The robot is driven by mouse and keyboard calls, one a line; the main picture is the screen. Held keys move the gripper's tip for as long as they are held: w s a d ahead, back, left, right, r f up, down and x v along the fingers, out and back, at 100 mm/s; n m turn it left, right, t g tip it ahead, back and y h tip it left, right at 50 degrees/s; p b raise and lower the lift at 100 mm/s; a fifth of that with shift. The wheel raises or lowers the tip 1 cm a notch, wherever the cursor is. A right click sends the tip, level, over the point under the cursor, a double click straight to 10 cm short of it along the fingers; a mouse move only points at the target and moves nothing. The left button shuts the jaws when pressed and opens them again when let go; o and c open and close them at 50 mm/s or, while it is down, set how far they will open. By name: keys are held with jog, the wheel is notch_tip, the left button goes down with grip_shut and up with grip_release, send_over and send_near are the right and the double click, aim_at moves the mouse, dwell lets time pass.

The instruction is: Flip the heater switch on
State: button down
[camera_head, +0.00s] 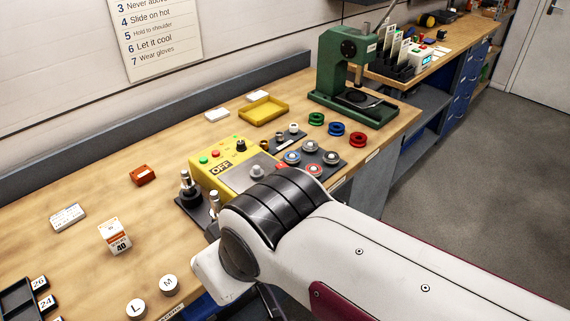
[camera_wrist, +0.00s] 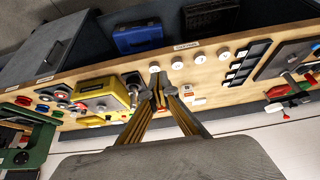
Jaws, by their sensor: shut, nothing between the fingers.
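The yellow heater control box (camera_head: 201,177) stands on the bench in the head view, with red and green buttons, a black knob (camera_head: 240,145) and a plate reading OFF (camera_head: 221,167). It is also in the wrist view (camera_wrist: 117,86), left of my fingers. Which of its controls is the heater switch I cannot tell for sure. My gripper (camera_wrist: 159,88) is shut and empty in the wrist view. Its fingertips point at the bench area to the right of the box there, apart from the box. In the head view my arm hides the gripper and the box's near right side.
Upright metal posts on a dark base (camera_head: 186,184) stand beside the box. A green press (camera_head: 335,65), coloured rings (camera_head: 334,129) and a yellow tray (camera_head: 264,110) lie beyond. White discs L (camera_head: 136,308) and M (camera_head: 169,285) and a small carton (camera_head: 115,236) lie at the near left.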

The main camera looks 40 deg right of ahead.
jog(key=w+d+r+m+h, duration=0.2)
jog(key=d+h, duration=0.3)
jog(key=d, duration=1.9)
jog(key=w+d+r+m+h, duration=0.2)
jog(key=d+h, duration=0.3)
jog(key=d, duration=1.8)
jog(key=w+a+f+n+t+y, duration=0.1)
jog(key=w+a+n+t+y, duration=0.1)
jog(key=w+a+y, duration=0.2)
jog(key=w+a+f+n+t+y, duration=0.1)
jog(key=w+a+n+t+y, duration=0.1)
jog(key=a+y, duration=0.4)
jog(key=w+a+t, duration=0.1)
jog(key=w+a, duration=0.1)
jog(key=shift+a+f, duration=0.3)
jog(key=shift+f, duration=0.1)
jog(key=shift+w, duration=0.15)
